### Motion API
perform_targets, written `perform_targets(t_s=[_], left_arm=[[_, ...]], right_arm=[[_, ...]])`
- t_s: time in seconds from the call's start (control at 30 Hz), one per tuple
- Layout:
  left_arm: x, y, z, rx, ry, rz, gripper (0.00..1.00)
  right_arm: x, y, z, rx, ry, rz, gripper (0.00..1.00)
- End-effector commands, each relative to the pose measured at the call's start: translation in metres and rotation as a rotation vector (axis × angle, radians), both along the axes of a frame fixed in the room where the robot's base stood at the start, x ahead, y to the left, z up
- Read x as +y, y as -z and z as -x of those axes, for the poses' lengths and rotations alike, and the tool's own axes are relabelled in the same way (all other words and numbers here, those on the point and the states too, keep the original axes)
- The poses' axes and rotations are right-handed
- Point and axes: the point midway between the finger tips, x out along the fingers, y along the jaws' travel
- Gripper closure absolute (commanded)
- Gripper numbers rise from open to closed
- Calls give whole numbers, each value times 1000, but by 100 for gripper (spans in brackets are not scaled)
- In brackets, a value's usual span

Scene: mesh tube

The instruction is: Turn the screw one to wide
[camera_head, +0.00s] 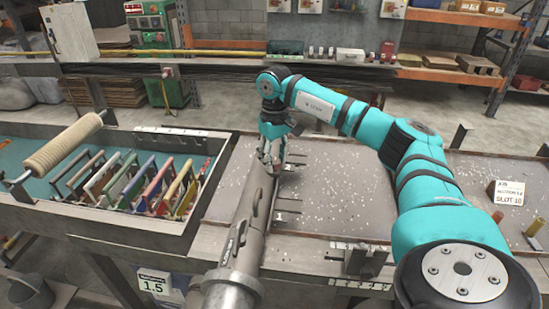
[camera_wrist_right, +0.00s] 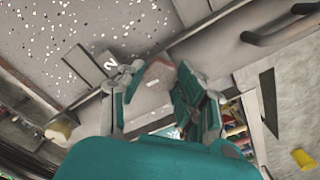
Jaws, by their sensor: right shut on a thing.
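My right gripper (camera_head: 270,152) reaches down at the far end of a long grey metal tube (camera_head: 238,238) with a handle on its side. In the right wrist view its two teal fingers (camera_wrist_right: 165,88) stand on either side of a small pale grey part (camera_wrist_right: 150,98). It is shut on this part. The part is mostly hidden by the fingers, and I cannot tell for certain whether it is screw one. A plate marked 2 (camera_wrist_right: 108,65) lies beside the left finger. My left gripper is not in view.
A speckled grey tray (camera_head: 335,185) lies right of the tube, with small brackets along its left side. A bin (camera_head: 105,215) of coloured frames stands left, with a beige roller (camera_head: 65,145) above it. A slot card (camera_head: 509,192) stands at the right.

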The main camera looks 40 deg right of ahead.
Motion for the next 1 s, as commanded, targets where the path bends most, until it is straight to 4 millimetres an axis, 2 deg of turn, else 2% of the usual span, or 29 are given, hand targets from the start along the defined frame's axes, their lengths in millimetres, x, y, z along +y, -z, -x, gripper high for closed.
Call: perform_targets(t_s=[0.4, 0.97, 1.0], left_arm=[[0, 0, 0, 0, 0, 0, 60], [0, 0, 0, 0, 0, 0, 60], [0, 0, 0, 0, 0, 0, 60]], right_arm=[[0, -1, -1, -4, -197, 1, 98], [-1, -1, -1, -4, -228, 1, 98], [-1, -1, -1, -4, -227, 1, 64]])
